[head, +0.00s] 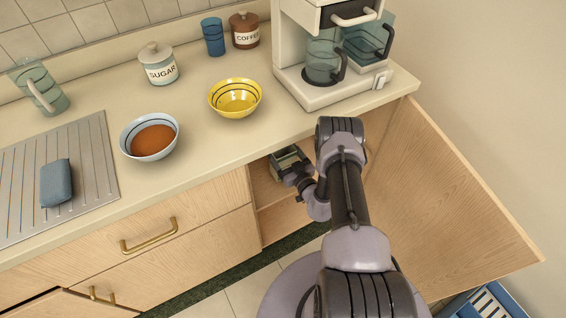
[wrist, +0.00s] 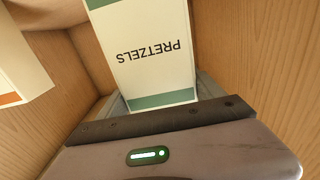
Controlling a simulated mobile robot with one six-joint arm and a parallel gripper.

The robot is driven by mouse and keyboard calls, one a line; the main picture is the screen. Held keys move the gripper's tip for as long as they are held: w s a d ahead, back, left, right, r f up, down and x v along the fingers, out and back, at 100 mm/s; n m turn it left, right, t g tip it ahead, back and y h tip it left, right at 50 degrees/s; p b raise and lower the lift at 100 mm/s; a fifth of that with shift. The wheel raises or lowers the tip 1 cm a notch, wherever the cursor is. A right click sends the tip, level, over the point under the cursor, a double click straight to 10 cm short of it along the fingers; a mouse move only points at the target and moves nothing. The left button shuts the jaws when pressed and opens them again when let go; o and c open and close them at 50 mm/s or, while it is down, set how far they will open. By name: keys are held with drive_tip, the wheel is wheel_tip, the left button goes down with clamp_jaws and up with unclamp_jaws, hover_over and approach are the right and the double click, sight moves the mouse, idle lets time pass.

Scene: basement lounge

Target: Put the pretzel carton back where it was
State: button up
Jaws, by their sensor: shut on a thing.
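The pretzel carton (wrist: 145,55) is white with green bands and the word PRETZELS, which reads upside down in the wrist view. My gripper (head: 291,170) is shut on it, with a grey finger showing at each side of the carton in the wrist view. In the head view the carton (head: 286,156) is partly hidden by the gripper. Both are inside the open cupboard (head: 276,212) under the counter. Whether the carton's base touches a shelf cannot be told.
A white box with an orange stripe (wrist: 20,65) stands at the left in the wrist view, close to wooden cupboard walls. The cupboard door (head: 440,200) hangs open at right. The counter above holds a yellow bowl (head: 235,98) and a coffee machine (head: 310,85).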

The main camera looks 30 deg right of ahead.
sight(287, 164)
wheel_tip(287, 164, down, 4)
drive_tip(key=shift+w+r+b, duration=0.15)
drive_tip(key=shift+r+b, duration=0.1)
drive_tip(key=shift+b, duration=0.5)
drive_tip(key=shift+f, duration=0.15)
drive_tip(key=o, duration=2)
drive_tip(key=shift+r, duration=0.25)
drive_tip(key=s+p, duration=0.1)
drive_tip(key=s, duration=0.3)
drive_tip(key=s+p, duration=0.1)
drive_tip(key=s, duration=0.3)
drive_tip(key=s+p, duration=0.2)
drive_tip(key=s, duration=0.2)
drive_tip(key=shift+d+f, duration=0.1)
drive_tip(key=shift+d, duration=0.15)
